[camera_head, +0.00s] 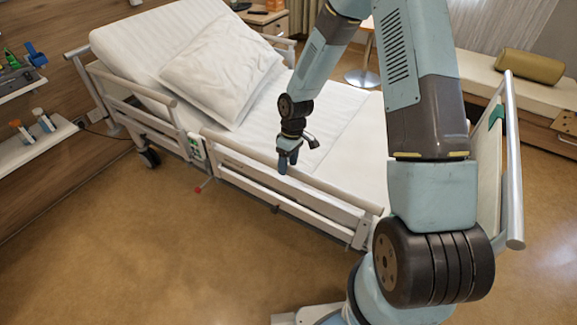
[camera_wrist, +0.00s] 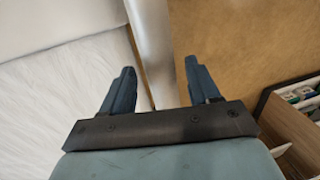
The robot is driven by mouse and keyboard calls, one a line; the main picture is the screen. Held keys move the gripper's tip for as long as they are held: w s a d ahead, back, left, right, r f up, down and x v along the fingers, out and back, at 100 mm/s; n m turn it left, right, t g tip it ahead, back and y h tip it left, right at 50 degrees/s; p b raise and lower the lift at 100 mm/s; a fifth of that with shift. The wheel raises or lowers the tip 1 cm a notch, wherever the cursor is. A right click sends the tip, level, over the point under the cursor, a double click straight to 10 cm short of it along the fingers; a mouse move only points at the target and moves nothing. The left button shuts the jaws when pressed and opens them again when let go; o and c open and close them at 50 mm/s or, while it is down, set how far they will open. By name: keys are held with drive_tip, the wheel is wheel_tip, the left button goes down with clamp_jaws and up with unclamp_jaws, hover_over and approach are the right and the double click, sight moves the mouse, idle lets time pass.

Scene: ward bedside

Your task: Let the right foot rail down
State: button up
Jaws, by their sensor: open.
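The bed's near-side foot rail (camera_head: 290,175) is raised, with a pale top bar running from the middle of the bed toward the foot end. Its top bar also shows in the wrist view (camera_wrist: 150,45), passing between my fingers. My gripper (camera_head: 287,163) is open above the rail's top bar, pointing down. In the wrist view its two blue fingers (camera_wrist: 158,85) stand apart, one on each side of the bar. I cannot tell whether they touch it. A red-tipped lever (camera_head: 199,189) sticks out low near the rail's head-side end.
The near-side head rail (camera_head: 133,88) is up, with a control panel (camera_head: 195,146) by its lower end. A pillow (camera_head: 222,70) lies on the mattress. The foot board (camera_head: 512,160) stands at right. Floor in front of the bed is clear. A shelf (camera_head: 40,138) holds bottles at left.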

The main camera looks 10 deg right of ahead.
drive_tip(key=shift+s+a+f, duration=0.1)
drive_tip(key=shift+f, duration=0.6)
clamp_jaws()
idle(0.3)
